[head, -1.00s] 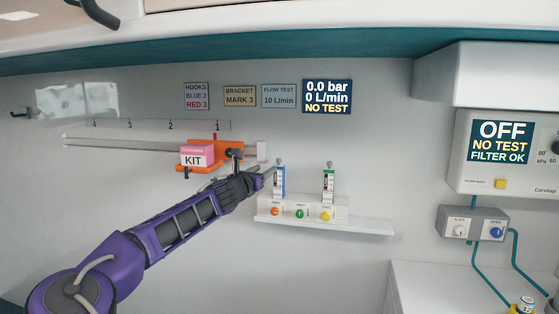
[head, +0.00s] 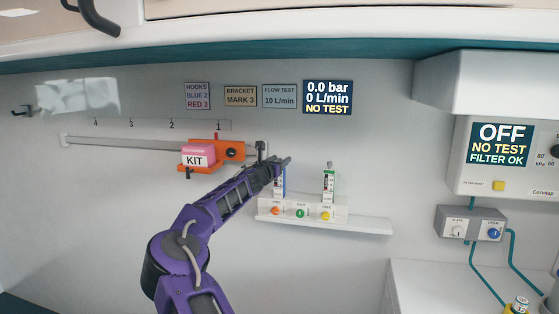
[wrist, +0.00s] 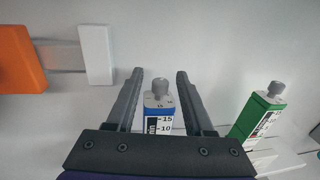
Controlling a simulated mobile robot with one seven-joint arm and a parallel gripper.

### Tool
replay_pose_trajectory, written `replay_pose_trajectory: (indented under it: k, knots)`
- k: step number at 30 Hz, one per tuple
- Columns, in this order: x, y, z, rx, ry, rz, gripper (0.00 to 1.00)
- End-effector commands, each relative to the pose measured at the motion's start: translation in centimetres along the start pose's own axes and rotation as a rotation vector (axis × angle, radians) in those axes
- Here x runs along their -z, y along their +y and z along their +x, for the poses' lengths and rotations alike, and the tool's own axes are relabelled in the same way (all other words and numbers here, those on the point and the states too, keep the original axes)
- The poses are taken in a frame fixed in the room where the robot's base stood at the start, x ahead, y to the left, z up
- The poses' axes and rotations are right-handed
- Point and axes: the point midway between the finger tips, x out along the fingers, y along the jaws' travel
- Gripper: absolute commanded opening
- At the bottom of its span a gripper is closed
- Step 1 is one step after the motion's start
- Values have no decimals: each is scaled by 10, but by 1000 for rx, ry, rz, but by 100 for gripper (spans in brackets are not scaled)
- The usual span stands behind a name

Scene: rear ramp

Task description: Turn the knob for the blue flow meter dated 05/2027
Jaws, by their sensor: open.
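The blue flow meter (head: 281,187) stands on the wall shelf, partly hidden behind my gripper (head: 284,161) in the head view. In the wrist view, the blue meter (wrist: 158,113) shows its white scale with 15 and 10, and its round grey knob (wrist: 160,86) on top. My gripper (wrist: 160,73) is open, one finger on each side of the knob, with gaps on both sides. I cannot tell how near it is in depth. No date is readable on the meter.
A green flow meter (head: 329,184) stands to the right on the white shelf (head: 365,225), also with a grey knob (wrist: 276,88). An orange bracket (head: 228,150) with a pink kit sits on the rail at left. The wall display (head: 327,97) reads 0 L/min, NO TEST.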

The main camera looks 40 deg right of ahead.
Motion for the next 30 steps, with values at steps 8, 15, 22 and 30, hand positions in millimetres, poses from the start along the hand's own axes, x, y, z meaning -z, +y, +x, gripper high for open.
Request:
replay_pose_trajectory:
  k: [8,15,22,30]
  knots:
    - [0,0,0,0,0,0,35]
    - [0,0,0,0,0,0,0]
    - [0,0,0,-1,0,0,0]
    - [5,-1,0,-47,-2,2,0]
